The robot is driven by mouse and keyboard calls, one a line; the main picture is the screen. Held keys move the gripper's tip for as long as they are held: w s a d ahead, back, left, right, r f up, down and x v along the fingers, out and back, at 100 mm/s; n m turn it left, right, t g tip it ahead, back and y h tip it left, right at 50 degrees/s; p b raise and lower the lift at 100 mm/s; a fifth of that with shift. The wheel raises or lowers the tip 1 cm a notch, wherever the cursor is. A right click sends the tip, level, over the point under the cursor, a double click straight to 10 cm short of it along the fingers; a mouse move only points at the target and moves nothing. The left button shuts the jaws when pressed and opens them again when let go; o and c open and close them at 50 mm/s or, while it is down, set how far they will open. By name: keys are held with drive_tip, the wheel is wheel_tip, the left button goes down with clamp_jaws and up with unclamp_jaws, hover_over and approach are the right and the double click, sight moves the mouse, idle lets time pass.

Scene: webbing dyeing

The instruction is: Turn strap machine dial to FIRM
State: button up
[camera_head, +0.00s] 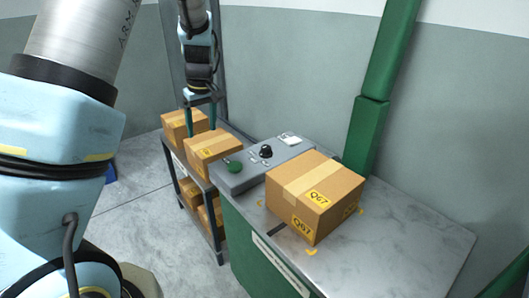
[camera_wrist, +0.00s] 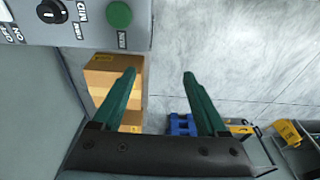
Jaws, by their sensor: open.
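The strap machine's grey control panel (camera_head: 243,178) sits on the green-sided bench. Its black dial (camera_head: 266,152) stands near the panel's middle, and it also shows at the top left of the wrist view (camera_wrist: 50,11). The word MID is readable beside the dial; a smaller label next to it is hard to read, and I cannot tell the dial's setting. My gripper (camera_head: 201,122) hangs pointing down, left of the panel and apart from the dial. In the wrist view my gripper (camera_wrist: 159,76) has its two teal fingers spread with nothing between them.
A green button (camera_head: 234,167) stands on the panel left of the dial. A taped carton (camera_head: 312,195) marked Q67 sits on the bench just right of the panel. A rack with cartons (camera_head: 212,150) stands below my gripper. A green post (camera_head: 370,130) rises behind the bench.

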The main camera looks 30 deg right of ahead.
drive_tip(key=d+f+t+b, duration=0.1)
drive_tip(key=d+f, duration=0.2)
drive_tip(key=d, duration=0.9)
drive_tip(key=t+b, duration=0.1)
drive_tip(key=t, duration=0.1)
approach(266, 146)
drive_tip(key=p+x, duration=0.2)
drive_tip(key=x, duration=0.6)
drive_tip(key=shift+f, duration=0.35)
clamp_jaws()
